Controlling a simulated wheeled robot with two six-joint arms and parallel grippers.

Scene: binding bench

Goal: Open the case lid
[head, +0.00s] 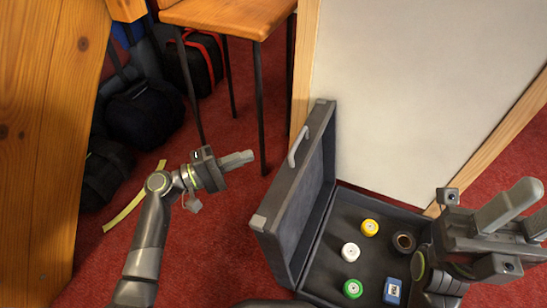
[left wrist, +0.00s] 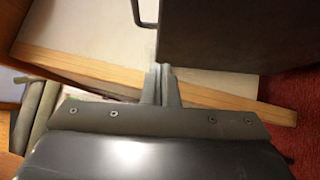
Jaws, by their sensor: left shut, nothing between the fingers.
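The dark grey case (head: 318,262) stands open on the floor, its lid (head: 290,195) raised steeply on the left side. The lid's pale handle (head: 298,146) is on its outer face. My left gripper (head: 250,157) is shut and empty, left of the lid and apart from it in the head view. In the left wrist view its closed fingers (left wrist: 161,72) show below the dark lid (left wrist: 220,35) and handle (left wrist: 144,14). My right gripper (head: 528,208) is at the right edge, over the case's right side, with its fingers apart and partly cut off.
The case holds a yellow roll (head: 370,227), a white roll (head: 350,251), a green roll (head: 353,288), a dark roll (head: 404,241) and a blue box (head: 392,291). A white wood-framed panel (head: 420,90) stands behind. A stool (head: 230,18) and dark bags (head: 145,112) are at the back left.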

